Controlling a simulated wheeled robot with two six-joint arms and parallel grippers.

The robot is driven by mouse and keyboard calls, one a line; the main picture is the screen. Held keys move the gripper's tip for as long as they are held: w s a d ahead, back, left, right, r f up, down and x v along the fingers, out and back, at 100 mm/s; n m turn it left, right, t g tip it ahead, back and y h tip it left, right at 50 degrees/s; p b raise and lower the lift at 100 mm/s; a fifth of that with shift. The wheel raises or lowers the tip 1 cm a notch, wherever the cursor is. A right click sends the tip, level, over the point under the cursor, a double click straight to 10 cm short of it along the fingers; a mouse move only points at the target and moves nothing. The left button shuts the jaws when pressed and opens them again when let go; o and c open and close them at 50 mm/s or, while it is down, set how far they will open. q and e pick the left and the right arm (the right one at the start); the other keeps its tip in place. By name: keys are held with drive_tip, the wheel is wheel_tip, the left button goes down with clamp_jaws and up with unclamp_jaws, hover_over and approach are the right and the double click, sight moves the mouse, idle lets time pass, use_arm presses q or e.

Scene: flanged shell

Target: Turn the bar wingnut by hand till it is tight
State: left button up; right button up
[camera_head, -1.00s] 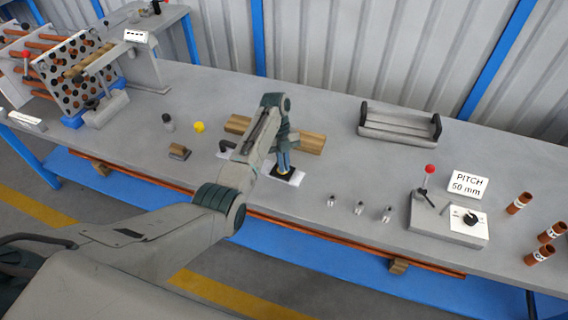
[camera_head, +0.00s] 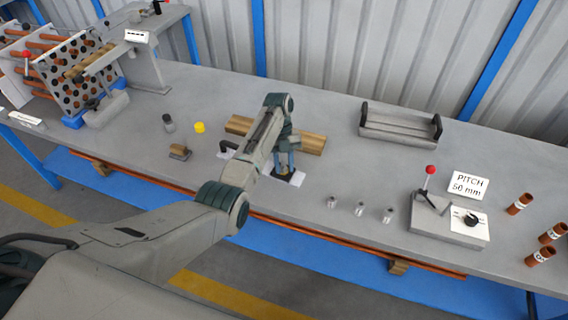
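I cannot make out the bar wingnut. A tan bar lies just behind the gripper, its right part (camera_head: 313,144) showing beside my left arm. At the far left stands a perforated plate (camera_head: 75,65) with copper tubes and a tan bar across it. My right gripper is out of view.
Right of the gripper stand three small metal fittings (camera_head: 360,208), a block with a red-knobbed lever (camera_head: 430,205) and a PITCH 50 mm sign (camera_head: 467,185). A grey tray (camera_head: 400,125) lies behind.

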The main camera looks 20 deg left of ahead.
use_arm(q)
drive_tip(key=shift+r, duration=0.1)
drive_tip(key=shift+w+r, duration=0.2)
drive_tip(key=shift+r, duration=0.1)
drive_tip(key=p+v, duration=0.3)
drive_tip(key=v, duration=0.7)
drive_tip(key=shift+s+f, duration=0.1)
drive_tip(key=shift+s, duration=0.05)
